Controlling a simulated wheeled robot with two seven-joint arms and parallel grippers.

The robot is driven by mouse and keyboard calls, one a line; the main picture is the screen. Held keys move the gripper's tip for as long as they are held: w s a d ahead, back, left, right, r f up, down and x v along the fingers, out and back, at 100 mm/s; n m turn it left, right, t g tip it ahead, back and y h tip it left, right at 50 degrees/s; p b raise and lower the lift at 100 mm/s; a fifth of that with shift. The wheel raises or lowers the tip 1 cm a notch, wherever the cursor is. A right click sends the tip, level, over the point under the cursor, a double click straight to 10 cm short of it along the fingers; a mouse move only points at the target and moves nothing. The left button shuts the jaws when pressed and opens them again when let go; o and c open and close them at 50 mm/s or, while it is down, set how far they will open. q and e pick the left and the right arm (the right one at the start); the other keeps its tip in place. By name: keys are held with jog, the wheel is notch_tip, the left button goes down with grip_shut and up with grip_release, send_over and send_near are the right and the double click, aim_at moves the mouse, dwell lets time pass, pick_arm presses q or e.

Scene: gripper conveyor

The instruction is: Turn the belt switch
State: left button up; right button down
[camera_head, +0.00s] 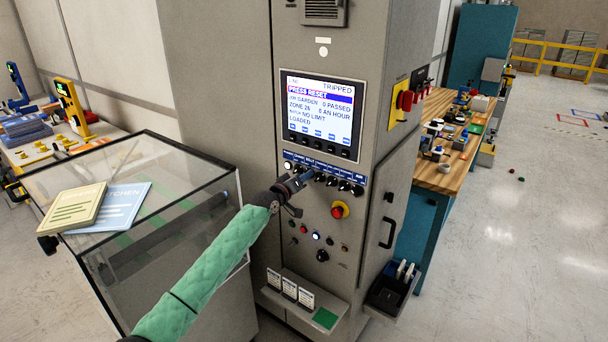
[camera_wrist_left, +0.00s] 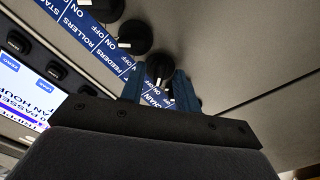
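The control cabinet (camera_head: 220,60) carries a row of black knob switches (camera_head: 344,186) under a blue label strip (camera_head: 340,174). Several labels are too small to read in the head view. My left gripper (camera_head: 309,175) is at the left part of this row and hides some knobs. In the left wrist view its two blue fingers (camera_wrist_left: 158,88) stand apart on either side of one black knob (camera_wrist_left: 160,67). Whether they touch it is unclear. Labels nearby read ROLLERS and FEEDERS; no belt label is legible there. My right gripper is not in view.
A screen (camera_head: 322,115) above the knobs reads TRIPPED and PRESS RESET. A red emergency button (camera_head: 338,210) and small buttons sit below the row. A glass-topped case (camera_head: 190,175) with two booklets (camera_head: 90,207) stands left. A wooden workbench (camera_head: 440,175) stands right.

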pick_arm(q)
jog(key=shift+w+d, duration=0.2)
jog(key=shift+w, duration=0.1)
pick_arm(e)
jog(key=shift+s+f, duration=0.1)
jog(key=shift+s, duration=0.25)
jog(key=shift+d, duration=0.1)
pick_arm(q)
grip_shut()
